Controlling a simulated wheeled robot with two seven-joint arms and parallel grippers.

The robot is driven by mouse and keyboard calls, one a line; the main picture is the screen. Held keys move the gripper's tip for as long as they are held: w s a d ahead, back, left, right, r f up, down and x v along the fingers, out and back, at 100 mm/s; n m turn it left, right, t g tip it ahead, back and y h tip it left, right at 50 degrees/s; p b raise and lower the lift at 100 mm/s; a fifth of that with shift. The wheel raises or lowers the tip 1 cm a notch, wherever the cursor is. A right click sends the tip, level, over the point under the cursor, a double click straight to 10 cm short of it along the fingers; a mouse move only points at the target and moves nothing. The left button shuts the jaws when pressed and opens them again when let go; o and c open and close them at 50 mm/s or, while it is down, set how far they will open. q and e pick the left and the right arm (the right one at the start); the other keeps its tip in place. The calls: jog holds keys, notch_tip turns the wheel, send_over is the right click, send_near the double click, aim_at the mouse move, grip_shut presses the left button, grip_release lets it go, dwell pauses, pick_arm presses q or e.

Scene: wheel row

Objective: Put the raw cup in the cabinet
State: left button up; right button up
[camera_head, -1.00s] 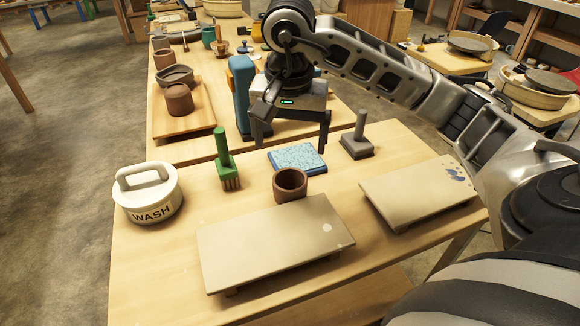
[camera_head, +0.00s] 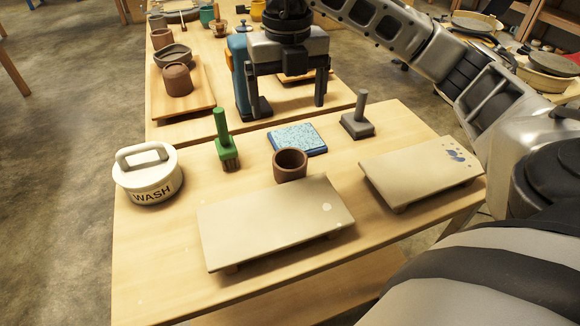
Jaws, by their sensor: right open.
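A brown cup (camera_head: 290,165) stands upright on the near table, just behind a cream board on feet (camera_head: 275,228). Another brown cup (camera_head: 177,80) stands on a wooden board on the far table; I cannot tell from its look alone which cup is the raw one. My right gripper (camera_head: 287,108) is open and empty, fingers pointing down, above and behind the near cup, around the gap between the tables. No cabinet can be made out clearly. My left gripper is not in view.
A blue speckled tile (camera_head: 298,139) lies behind the near cup. A green brush (camera_head: 226,145), a grey stamp-like tool (camera_head: 358,118) and a lidded WASH pot (camera_head: 148,178) stand around it. A second cream board (camera_head: 420,172) is at right. A blue object (camera_head: 240,75) stands beside the gripper.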

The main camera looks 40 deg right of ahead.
jog(key=m, duration=0.3)
jog(key=b, duration=0.1)
send_near(290, 159)
jog(key=shift+m, duration=0.3)
notch_tip(290, 159, down, 5)
jog(key=shift+a+f, duration=0.1)
jog(key=shift+w+f, duration=0.1)
jog(key=shift+f, duration=2.75)
jog(key=c, duration=1.2)
jog(key=shift+c, duration=0.3)
jog(key=shift+r, duration=0.15)
